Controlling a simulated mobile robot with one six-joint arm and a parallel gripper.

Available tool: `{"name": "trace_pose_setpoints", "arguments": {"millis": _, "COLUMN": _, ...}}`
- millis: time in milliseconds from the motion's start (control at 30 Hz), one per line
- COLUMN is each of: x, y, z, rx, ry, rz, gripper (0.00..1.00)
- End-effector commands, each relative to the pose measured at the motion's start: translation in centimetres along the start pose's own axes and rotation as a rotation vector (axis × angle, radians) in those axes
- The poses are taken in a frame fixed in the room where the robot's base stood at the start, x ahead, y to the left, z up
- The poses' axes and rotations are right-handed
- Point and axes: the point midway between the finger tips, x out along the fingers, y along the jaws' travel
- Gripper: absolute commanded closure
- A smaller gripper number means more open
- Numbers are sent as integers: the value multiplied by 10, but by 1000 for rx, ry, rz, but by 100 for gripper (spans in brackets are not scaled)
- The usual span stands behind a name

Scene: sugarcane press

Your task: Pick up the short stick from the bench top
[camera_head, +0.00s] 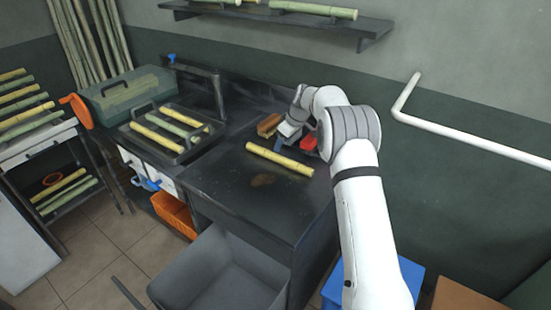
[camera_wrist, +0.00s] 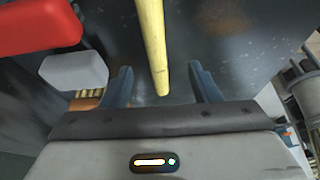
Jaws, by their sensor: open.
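The short stick is a yellow cane piece (camera_head: 280,158) lying on the dark bench top (camera_head: 235,185) in the head view. In the wrist view the yellow stick (camera_wrist: 152,40) runs down from the top edge, and its near end shows between my two blue fingers. My gripper (camera_wrist: 163,82) is open, with a gap on each side of the stick. I cannot tell from this view how far the fingertips are above or short of it. In the head view my gripper is just behind the stick, partly hidden by my arm.
A red block (camera_head: 308,142) and a brown block (camera_head: 268,125) lie close behind the stick; the wrist view shows a red thing (camera_wrist: 40,25) and a grey block (camera_wrist: 73,71) beside my left finger. A tray of sticks (camera_head: 190,145) is left. The bench's front is clear.

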Motion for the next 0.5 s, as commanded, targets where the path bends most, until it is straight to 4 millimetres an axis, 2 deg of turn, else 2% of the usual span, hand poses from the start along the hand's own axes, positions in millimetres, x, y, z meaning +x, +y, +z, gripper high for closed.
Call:
{"name": "trace_pose_setpoints", "arguments": {"millis": 267, "x": 30, "y": 3, "z": -1, "rx": -17, "ry": 4, "rz": -3, "gripper": 44}}
{"name": "trace_pose_setpoints", "arguments": {"millis": 500, "x": 60, "y": 9, "z": 8, "rx": -13, "ry": 3, "rz": -5, "gripper": 44}}
